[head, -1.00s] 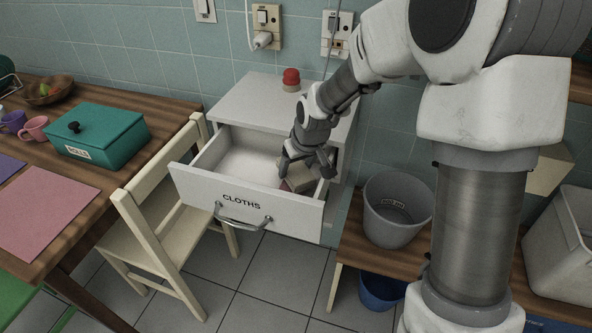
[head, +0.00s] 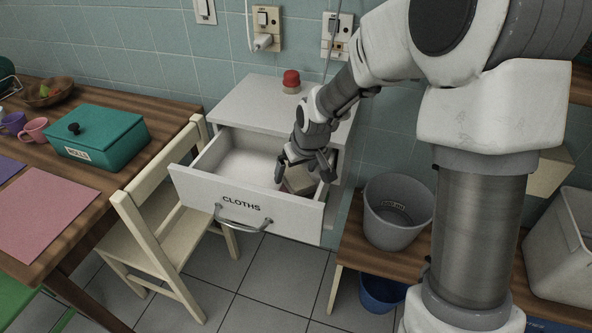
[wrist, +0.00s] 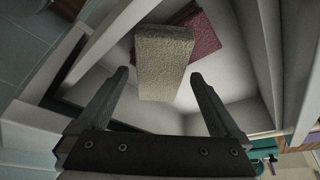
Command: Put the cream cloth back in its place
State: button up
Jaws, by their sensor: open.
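The cream cloth (wrist: 163,62) lies inside the open drawer, partly on top of a dark red cloth (wrist: 207,36), in the wrist view. In the head view the cream cloth (head: 299,176) shows only in part behind my gripper. The white drawer labelled CLOTHS (head: 190,187) is pulled out of its cabinet. My gripper (head: 304,176) is over the right end of the drawer. In the wrist view its two fingers (wrist: 160,78) are apart, with the near end of the cream cloth beyond and between them. Nothing is held.
A cream chair (head: 152,215) stands close to the drawer's left side. A red-topped object (head: 291,80) sits on the cabinet top (head: 245,105). A grey bin (head: 398,212) stands on a low wooden bench to the right. The drawer's left part is empty.

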jog(key=p+v, duration=0.2)
jog(key=v, duration=0.9)
jog(key=shift+s+d+r+p, duration=0.15)
jog(key=shift+s+r+p, duration=0.1)
jog(key=shift+r+p, duration=0.1)
jog(key=s+d+r+m, duration=0.1)
jog(key=s+d+r, duration=0.2)
jog(key=s, duration=0.4)
jog(key=s+d+r+m+t+h, duration=0.1)
jog(key=s+d+r+m, duration=0.1)
jog(key=s+d+r, duration=0.2)
jog(key=s+d+r+m, duration=0.2)
jog(key=s+d+r, duration=0.1)
jog(key=s, duration=0.7)
jog(key=shift+d+r+t+h, duration=0.2)
jog(key=shift+d+t+h, duration=0.1)
jog(key=shift+d+h, duration=0.1)
jog(key=shift+s+r, duration=0.1)
jog(key=shift+s, duration=0.1)
notch_tip(320, 180, up, 11)
jog(key=p, duration=1.1)
jog(key=shift+r+p, duration=0.25)
jog(key=shift+p, duration=0.1)
